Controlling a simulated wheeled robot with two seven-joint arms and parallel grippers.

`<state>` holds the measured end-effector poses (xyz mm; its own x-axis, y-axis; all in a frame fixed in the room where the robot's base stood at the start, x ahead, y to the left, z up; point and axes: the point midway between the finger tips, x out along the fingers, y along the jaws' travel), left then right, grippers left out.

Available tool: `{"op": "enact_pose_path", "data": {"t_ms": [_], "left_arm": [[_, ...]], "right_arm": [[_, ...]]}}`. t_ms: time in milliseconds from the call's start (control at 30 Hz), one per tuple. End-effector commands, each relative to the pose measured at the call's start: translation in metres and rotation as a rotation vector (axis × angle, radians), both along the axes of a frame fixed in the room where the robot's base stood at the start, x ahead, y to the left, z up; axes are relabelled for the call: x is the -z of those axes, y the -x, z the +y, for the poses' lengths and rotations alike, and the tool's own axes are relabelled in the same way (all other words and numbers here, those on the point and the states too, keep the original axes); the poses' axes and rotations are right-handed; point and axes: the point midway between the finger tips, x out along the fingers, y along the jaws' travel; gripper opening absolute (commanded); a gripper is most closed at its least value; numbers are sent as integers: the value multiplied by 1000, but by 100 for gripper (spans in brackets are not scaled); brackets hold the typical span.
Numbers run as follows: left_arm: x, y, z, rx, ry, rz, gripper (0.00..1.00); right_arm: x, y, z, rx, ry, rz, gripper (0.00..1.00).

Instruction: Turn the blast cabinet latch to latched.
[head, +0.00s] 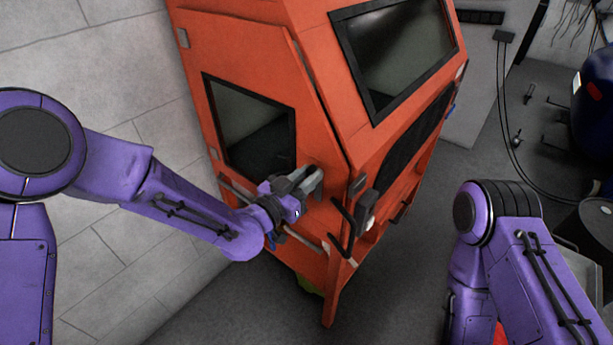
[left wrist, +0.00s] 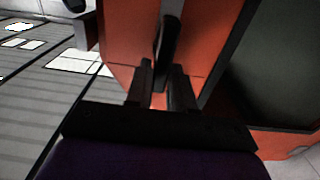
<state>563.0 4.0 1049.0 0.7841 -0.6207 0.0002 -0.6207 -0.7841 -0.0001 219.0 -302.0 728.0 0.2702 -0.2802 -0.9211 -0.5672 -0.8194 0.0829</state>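The orange blast cabinet (head: 245,60) stands in the middle of the head view, with a windowed door on its left face. My left gripper (head: 312,182) is at the right edge of that door, by the cabinet's front corner. In the left wrist view, a dark bar-shaped handle (left wrist: 169,38), apparently the latch, stands against the orange panel. The fingers of my left gripper (left wrist: 163,85) are apart with the bar's lower end between them. Whether they touch it is unclear. In the head view the gripper hides the latch. My right gripper is out of view.
A black hooked handle (head: 343,228) sticks out at the cabinet's front corner, just right of my left gripper. A pale wall (head: 110,220) runs along the left. Dark blue equipment (head: 592,85) and a cable stand at the right. Grey floor (head: 400,290) is clear before the cabinet.

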Motion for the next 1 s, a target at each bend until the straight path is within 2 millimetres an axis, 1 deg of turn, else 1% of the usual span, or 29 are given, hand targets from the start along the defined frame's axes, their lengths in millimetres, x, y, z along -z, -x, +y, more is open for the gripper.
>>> {"op": "enact_pose_path", "data": {"t_ms": [33, 67, 667, 867, 1000], "left_arm": [[0, 0, 0, 1, 0, 0, 2], [0, 0, 0, 1, 0, 0, 0], [3, 0, 1, 1, 54, 51, 0], [5, -1, 3, 1, 136, 118, 0], [7, -2, 5, 0, 231, 196, 0]], "right_arm": [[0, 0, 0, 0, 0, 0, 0], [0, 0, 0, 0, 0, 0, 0], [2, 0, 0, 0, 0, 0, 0], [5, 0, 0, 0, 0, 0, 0], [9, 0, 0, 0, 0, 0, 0]]}}
